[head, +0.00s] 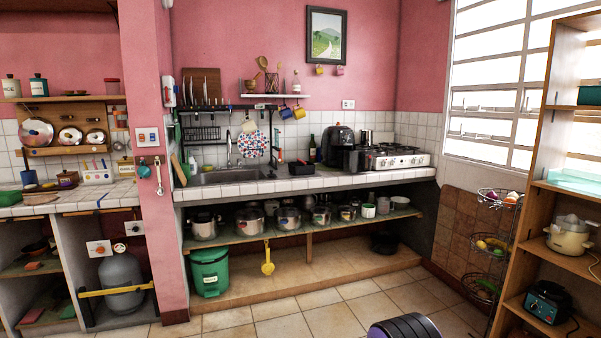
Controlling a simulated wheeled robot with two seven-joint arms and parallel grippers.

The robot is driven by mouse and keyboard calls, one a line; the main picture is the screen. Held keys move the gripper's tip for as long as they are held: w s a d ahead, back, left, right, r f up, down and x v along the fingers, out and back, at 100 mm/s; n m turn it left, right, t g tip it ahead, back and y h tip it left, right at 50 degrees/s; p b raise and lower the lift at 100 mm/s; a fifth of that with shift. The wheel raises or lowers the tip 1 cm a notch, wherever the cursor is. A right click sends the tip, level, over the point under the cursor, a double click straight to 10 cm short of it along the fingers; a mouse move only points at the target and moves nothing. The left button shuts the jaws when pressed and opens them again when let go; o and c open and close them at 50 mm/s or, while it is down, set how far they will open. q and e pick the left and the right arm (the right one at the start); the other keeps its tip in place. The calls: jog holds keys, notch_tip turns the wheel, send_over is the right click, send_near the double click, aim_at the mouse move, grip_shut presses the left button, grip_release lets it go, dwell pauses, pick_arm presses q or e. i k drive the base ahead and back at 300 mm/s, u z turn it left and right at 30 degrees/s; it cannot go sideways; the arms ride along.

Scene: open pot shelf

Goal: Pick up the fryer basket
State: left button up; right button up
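A black air fryer (338,143) stands on the white tiled counter (300,183), left of the stove. A low, dark, open-topped container (301,167) sits on the counter just left of and in front of it. It looks like the fryer basket, but it is too small in view to be sure. Neither of my grippers shows in the head view, so I cannot see whether they are open or shut.
A sink (228,175) is left on the counter and a white stove (393,157) is right. Pots line the shelf below. A green bin (210,272) stands under the shelf. A wire fruit rack (490,245) and wooden shelf unit (540,150) stand right. Tiled floor (300,322) in front is partly clear.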

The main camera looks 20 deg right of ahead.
aim_at(302, 168)
jog(key=z, duration=0.35)
jog(key=i, duration=0.7)
jog(key=z, duration=1)
jog(key=i, duration=1.2)
jog(key=z, duration=0.3)
jog(key=i, duration=1.5)
jog(key=u, duration=0.35)
